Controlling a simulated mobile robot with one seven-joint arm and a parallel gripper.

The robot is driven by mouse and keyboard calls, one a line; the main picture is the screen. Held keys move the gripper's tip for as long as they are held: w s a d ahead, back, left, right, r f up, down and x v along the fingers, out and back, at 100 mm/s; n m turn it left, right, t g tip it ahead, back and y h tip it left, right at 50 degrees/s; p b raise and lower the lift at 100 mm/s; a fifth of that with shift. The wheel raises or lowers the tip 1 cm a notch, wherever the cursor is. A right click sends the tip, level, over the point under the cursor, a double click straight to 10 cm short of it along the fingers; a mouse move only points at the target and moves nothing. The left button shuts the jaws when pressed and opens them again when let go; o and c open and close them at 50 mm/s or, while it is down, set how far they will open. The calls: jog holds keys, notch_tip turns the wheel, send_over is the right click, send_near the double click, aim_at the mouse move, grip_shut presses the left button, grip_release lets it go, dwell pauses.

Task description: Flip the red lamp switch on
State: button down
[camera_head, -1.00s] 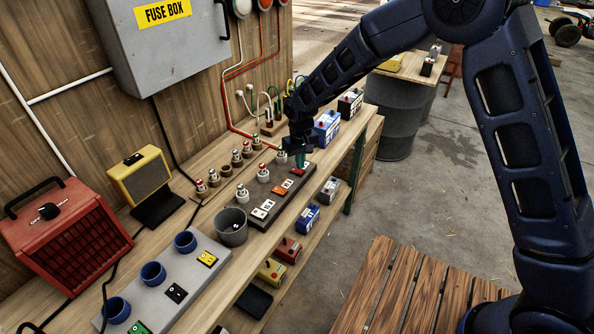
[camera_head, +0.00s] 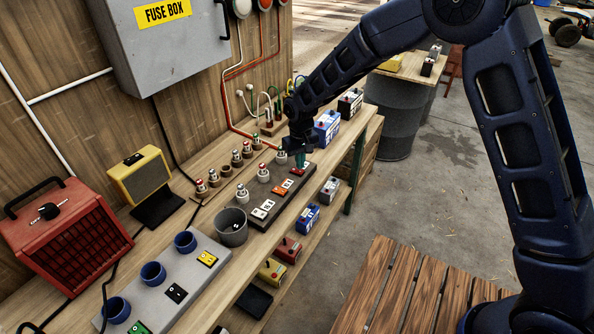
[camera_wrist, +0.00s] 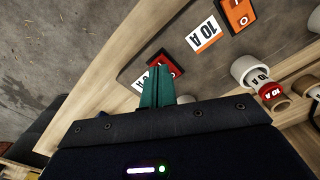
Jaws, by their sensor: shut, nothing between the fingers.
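The red switch (camera_head: 298,171) sits at the far end of a dark board (camera_head: 262,222), partly hidden behind my fingers. In the wrist view the red switch (camera_wrist: 168,66) shows just beyond my green fingertips, which cover part of it. My gripper (camera_head: 301,162) is shut and empty, pointing down over the switch; in the wrist view its two fingers (camera_wrist: 157,72) lie together. Whether the tips touch the switch is not clear, and which way its rocker is tipped is hidden.
An orange switch (camera_head: 281,189) with a 10 A label is beside the red one, with white switches (camera_head: 262,210) nearer. White fuse holders (camera_head: 263,173) line the board's wall side. A grey bucket (camera_head: 232,228) stands at its near end. A blue battery (camera_head: 327,128) stands beyond.

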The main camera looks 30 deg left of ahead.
jog(key=shift+f, duration=0.95)
dwell(1.1)
jog(key=shift+r, duration=3.55)
